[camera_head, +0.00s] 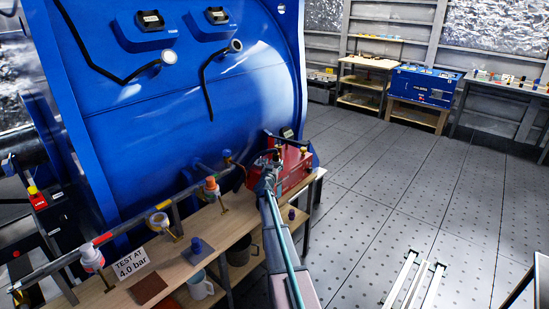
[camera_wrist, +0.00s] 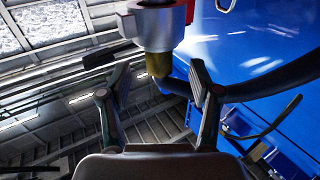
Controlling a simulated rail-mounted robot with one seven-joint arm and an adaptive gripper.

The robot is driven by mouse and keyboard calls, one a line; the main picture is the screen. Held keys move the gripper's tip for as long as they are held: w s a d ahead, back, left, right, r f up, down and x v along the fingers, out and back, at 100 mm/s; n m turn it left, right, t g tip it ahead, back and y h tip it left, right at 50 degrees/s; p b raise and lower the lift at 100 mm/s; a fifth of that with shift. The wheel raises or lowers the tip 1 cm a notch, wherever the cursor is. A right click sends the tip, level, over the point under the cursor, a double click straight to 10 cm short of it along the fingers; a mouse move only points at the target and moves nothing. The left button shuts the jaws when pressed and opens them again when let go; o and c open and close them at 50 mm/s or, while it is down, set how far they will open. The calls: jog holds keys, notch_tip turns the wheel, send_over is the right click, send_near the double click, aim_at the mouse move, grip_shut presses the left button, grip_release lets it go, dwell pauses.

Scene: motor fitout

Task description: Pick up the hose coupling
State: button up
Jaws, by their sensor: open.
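A silver, round-bodied fitting with a brass end, which looks like the hose coupling (camera_wrist: 155,28), is at the top middle of the wrist view. Its brass end (camera_wrist: 158,64) points down the picture, between the tips of my gripper (camera_wrist: 150,72). The fingers are apart and nothing is clamped between them. A thick black hose (camera_wrist: 265,85) runs from near the brass end behind the right finger. In the head view my gripper (camera_head: 268,166) is at the red box (camera_head: 292,168) on the bench's far end. It hides most of what it faces, and the coupling cannot be made out there.
A large blue machine (camera_head: 190,100) stands close behind the gripper. A "TEST AT 4.0 bar" card (camera_head: 132,263) stands there. Floor at right is mostly clear.

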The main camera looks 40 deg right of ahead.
aim_at(275, 159)
jog(key=p+x, duration=0.1)
jog(key=x, duration=0.4)
jog(key=shift+d+f, duration=0.1)
jog(key=c, duration=1)
